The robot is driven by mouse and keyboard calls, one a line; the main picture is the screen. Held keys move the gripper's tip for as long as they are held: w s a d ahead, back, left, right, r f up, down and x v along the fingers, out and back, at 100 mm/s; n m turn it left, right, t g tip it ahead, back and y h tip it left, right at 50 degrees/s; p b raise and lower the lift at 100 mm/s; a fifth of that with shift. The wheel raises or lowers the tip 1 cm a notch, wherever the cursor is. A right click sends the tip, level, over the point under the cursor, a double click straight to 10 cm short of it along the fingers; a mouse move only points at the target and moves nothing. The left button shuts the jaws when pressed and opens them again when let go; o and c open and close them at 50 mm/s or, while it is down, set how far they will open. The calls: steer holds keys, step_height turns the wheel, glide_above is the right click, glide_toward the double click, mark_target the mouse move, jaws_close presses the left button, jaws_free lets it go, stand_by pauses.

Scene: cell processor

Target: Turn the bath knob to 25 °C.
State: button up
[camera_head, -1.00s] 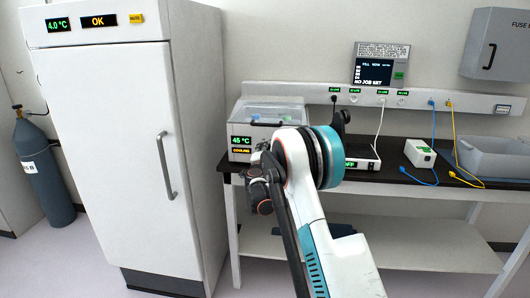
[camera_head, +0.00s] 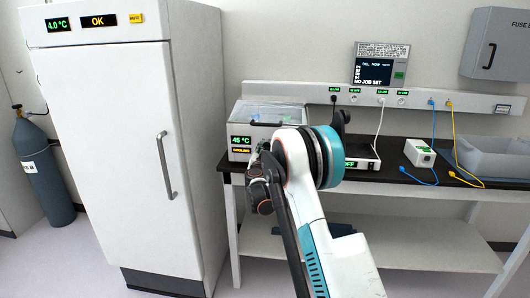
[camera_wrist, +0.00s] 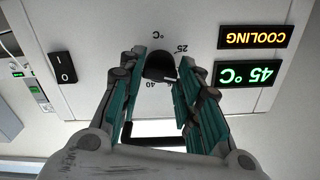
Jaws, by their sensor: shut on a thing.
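The bath (camera_head: 240,128) is a white box with a clear lid on the bench's left end. Its displays read 45 °C and COOLING. In the upside-down wrist view, its black round knob (camera_wrist: 159,65) sits on the white front panel, with marks 25, 40 and °C printed around it. My gripper (camera_wrist: 162,68) has its green-padded fingers on both sides of the knob and is shut on it. In the head view my arm hides the knob and the fingers.
A black and white rocker switch (camera_wrist: 62,67) and the green 45 °C display (camera_wrist: 248,73) flank the knob on the panel. A dark bar (camera_wrist: 155,136) lies behind the fingers. A tall white fridge (camera_head: 110,150) stands left of the bench (camera_head: 400,183).

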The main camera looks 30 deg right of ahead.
steer(key=shift+n, duration=5.1)
steer(key=o, duration=1)
steer(key=shift+f, duration=0.1)
steer(key=shift+o, duration=0.2)
steer(key=v, duration=1.2)
